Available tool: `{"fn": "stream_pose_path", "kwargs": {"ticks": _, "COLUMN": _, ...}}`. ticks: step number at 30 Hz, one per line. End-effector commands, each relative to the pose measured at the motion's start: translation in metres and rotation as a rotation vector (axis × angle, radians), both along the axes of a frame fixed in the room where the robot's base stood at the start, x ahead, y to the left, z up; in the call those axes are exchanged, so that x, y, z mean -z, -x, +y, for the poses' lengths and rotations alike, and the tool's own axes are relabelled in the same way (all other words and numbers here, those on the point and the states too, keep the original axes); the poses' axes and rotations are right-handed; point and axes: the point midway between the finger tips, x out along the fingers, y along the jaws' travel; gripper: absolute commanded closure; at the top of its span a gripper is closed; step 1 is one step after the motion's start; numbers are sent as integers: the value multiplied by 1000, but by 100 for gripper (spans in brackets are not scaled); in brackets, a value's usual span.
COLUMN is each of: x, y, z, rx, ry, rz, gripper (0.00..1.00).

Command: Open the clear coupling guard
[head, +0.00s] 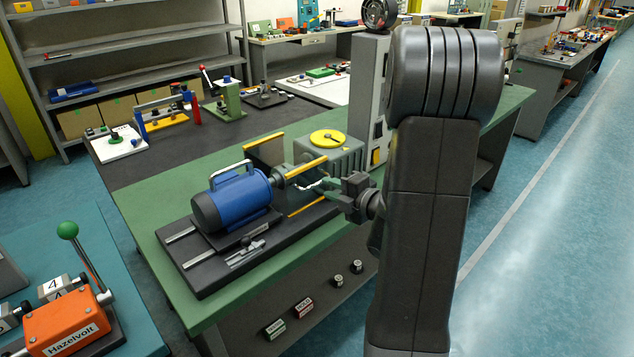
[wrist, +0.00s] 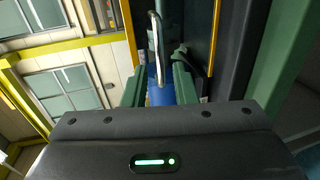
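The clear coupling guard (head: 306,168) sits between the blue motor (head: 232,203) and the grey-green gearbox (head: 330,155). Its yellow edge strips show, but its clear panel is hard to make out. My gripper (head: 322,185) is at the guard's near side, with its green fingers pointing toward the motor. In the wrist view the two green fingers (wrist: 158,80) stand apart. A bent chrome handle (wrist: 155,40) shows in line with the gap between them. I cannot tell whether the fingers touch it. The blue motor shows beyond the gap.
The motor and gearbox stand on a dark base plate on a green-topped bench (head: 150,215). A grey control tower (head: 370,95) stands behind my arm. An orange lever box (head: 65,330) is on another table at front left. Open floor (head: 560,200) lies to the right.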

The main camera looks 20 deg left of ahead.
Motion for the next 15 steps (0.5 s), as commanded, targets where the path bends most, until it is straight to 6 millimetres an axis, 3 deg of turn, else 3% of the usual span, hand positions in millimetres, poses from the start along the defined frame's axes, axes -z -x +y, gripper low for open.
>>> {"fn": "stream_pose_path", "kwargs": {"ticks": 6, "x": 7, "y": -13, "z": 34, "rx": -3, "ry": 0, "rz": 2, "gripper": 75}}
{"fn": "stream_pose_path", "kwargs": {"ticks": 15, "x": 12, "y": -22, "z": 52, "rx": 0, "ry": 1, "rz": 0, "gripper": 75}}
